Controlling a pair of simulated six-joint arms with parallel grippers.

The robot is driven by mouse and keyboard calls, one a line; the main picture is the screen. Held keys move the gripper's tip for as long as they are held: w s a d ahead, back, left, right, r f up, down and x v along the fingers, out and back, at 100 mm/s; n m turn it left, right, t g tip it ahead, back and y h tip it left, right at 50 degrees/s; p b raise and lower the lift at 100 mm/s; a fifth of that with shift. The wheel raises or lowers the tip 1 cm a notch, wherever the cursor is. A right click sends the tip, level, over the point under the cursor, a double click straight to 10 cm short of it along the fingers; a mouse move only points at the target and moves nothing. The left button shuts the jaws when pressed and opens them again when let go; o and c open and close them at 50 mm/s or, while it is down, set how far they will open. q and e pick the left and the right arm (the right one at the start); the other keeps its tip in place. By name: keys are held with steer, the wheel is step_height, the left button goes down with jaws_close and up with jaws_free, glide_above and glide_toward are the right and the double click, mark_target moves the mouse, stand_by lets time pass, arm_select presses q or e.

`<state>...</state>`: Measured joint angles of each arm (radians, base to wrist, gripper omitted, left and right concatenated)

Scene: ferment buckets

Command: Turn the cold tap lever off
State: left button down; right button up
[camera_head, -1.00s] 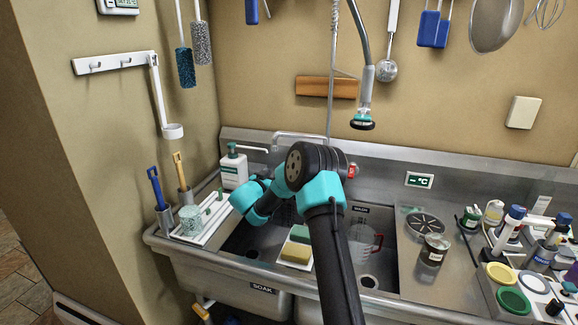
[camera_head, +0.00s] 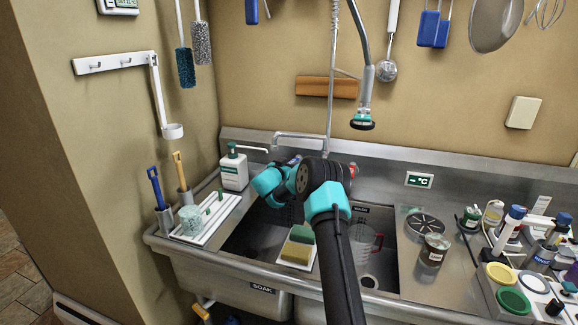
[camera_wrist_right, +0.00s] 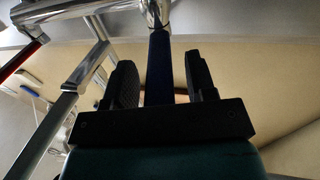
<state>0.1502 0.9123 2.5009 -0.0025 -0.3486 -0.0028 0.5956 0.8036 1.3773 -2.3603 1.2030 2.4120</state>
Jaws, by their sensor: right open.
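In the right wrist view the dark blue cold tap lever (camera_wrist_right: 160,62) hangs down from a chrome tap body (camera_wrist_right: 158,12). My right gripper (camera_wrist_right: 160,80) is open, with one black finger on each side of the lever and a visible gap on both sides. A red lever (camera_wrist_right: 22,62) shows at the left edge of that view. In the head view my right arm reaches to the back of the sink and hides the fingertips and most of the tap. The chrome spout (camera_head: 290,135) shows above it. My left gripper is out of view.
A white soap bottle (camera_head: 234,172) stands left of my wrist. Sponges (camera_head: 297,250) and a clear jug (camera_head: 363,243) are in the sink area below. The spray head (camera_head: 363,121) hangs above right. The drainboard at right holds a dark jar (camera_head: 433,252).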

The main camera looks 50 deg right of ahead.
steer(key=shift+c, duration=0.5)
jaws_close()
